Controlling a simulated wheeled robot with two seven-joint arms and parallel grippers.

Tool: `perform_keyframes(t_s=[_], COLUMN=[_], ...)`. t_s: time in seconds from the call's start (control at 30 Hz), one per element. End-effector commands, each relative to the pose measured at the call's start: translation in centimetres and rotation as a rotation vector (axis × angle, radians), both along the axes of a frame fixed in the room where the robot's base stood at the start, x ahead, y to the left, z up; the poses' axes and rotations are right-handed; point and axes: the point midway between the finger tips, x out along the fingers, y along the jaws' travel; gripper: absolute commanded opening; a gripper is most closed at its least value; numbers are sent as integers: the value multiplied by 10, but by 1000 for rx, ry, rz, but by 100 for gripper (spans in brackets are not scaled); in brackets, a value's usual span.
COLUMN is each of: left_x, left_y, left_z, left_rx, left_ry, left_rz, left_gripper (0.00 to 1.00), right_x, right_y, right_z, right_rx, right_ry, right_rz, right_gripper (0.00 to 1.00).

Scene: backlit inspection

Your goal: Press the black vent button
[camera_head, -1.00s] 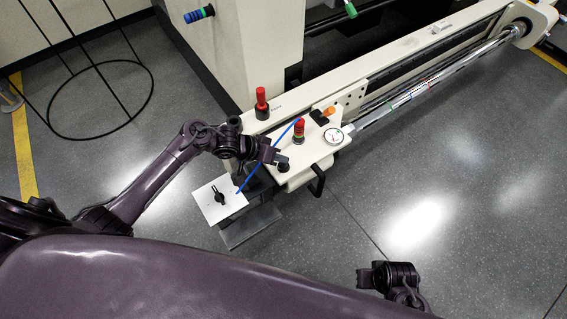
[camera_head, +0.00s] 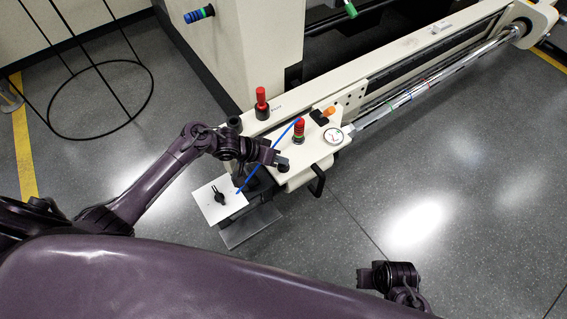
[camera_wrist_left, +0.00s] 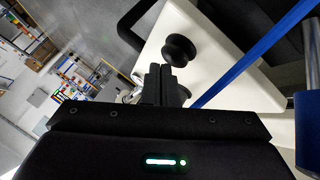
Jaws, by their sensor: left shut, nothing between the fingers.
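The black button (camera_head: 283,168) is a round mushroom-shaped knob on the cream panel (camera_head: 318,153) of the machine, near its front edge. In the left wrist view the button (camera_wrist_left: 180,48) shows just beyond and slightly right of the fingertips. Part of my right arm shows at the bottom right of the head view, without clear fingers.
Red knobs (camera_head: 299,131) (camera_head: 261,103), an orange button (camera_head: 329,111) and a gauge (camera_head: 333,135) sit on the machine. A blue strip (camera_head: 254,173) crosses by the gripper. A black handle (camera_head: 318,182) juts from the front. A white plate with a black switch (camera_head: 219,199) is lower left.

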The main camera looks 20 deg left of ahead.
Motion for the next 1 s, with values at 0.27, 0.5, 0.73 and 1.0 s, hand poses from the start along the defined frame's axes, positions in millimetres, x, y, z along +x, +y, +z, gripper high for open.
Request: perform_keyframes(t_s=[0.27,0.5,0.73,1.0], left_x=[0,0,0,0], left_y=[0,0,0,0], left_z=[-1,-2,-5,-8], left_rx=[0,0,0,0], left_ry=[-1,-1,-1,-1], left_rz=[-1,-1,-1,-1], left_gripper=[0,0,0,0], right_x=[0,1,1,1], right_y=[0,0,0,0], right_z=[0,0,-1,-2], right_rx=[0,0,0,0], right_ry=[-1,-1,-1,-2], right_rz=[0,0,0,0], right_gripper=[0,0,0,0])
